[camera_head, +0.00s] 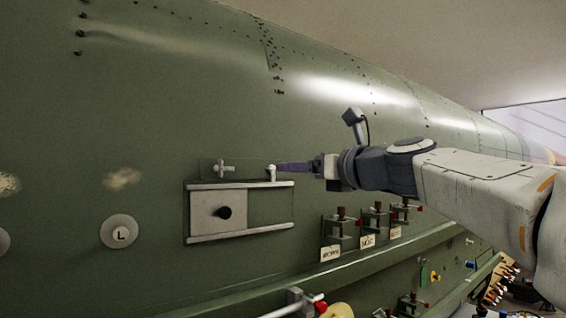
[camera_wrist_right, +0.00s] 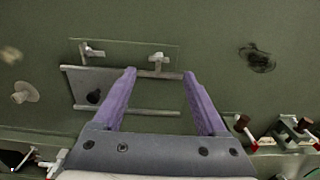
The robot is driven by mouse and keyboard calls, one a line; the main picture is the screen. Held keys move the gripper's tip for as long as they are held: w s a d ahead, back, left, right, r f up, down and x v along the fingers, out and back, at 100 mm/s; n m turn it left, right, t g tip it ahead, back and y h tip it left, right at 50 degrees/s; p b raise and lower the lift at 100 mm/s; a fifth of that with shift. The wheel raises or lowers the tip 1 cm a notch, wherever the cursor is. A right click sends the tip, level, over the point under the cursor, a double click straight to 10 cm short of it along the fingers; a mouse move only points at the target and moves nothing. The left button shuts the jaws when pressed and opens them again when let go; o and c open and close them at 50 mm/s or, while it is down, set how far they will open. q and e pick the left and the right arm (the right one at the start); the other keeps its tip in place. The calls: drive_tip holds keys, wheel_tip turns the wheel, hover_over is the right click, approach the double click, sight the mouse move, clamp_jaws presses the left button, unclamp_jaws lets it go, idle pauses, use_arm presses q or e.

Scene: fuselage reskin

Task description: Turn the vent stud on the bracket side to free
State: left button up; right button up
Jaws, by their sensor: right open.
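Two pale vent studs sit on a thin panel above a railed slide plate (camera_head: 211,212) with a black knob. The left stud (camera_head: 224,168) has its handle lying crosswise. The right stud (camera_head: 271,173), on the side nearer the clamp brackets, shows a handle pointing down in the head view. My right gripper (camera_head: 281,167) reaches in from the right with its purple fingertips at the right stud. In the right wrist view my right gripper (camera_wrist_right: 159,73) is open, and the right stud (camera_wrist_right: 157,60) appears between and just beyond the fingertips. Contact cannot be told. My left gripper is out of view.
Several clamp brackets (camera_head: 339,231) with red-tipped handles and tags stand below right, above a green ledge (camera_head: 330,270). The fuselage skin around the panel is mostly clear.

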sight(273, 167)
drive_tip(key=p+x, duration=0.2)
drive_tip(key=x, duration=0.3)
drive_tip(key=shift+w+a+r, duration=0.1)
drive_tip(key=shift+w+a, duration=0.15)
drive_tip(key=shift+a, duration=0.1)
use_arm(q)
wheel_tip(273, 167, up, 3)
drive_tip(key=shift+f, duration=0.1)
use_arm(e)
drive_tip(key=shift+w+a, duration=0.25)
drive_tip(key=shift+w, duration=0.05)
drive_tip(key=shift+c, duration=0.3)
clamp_jaws()
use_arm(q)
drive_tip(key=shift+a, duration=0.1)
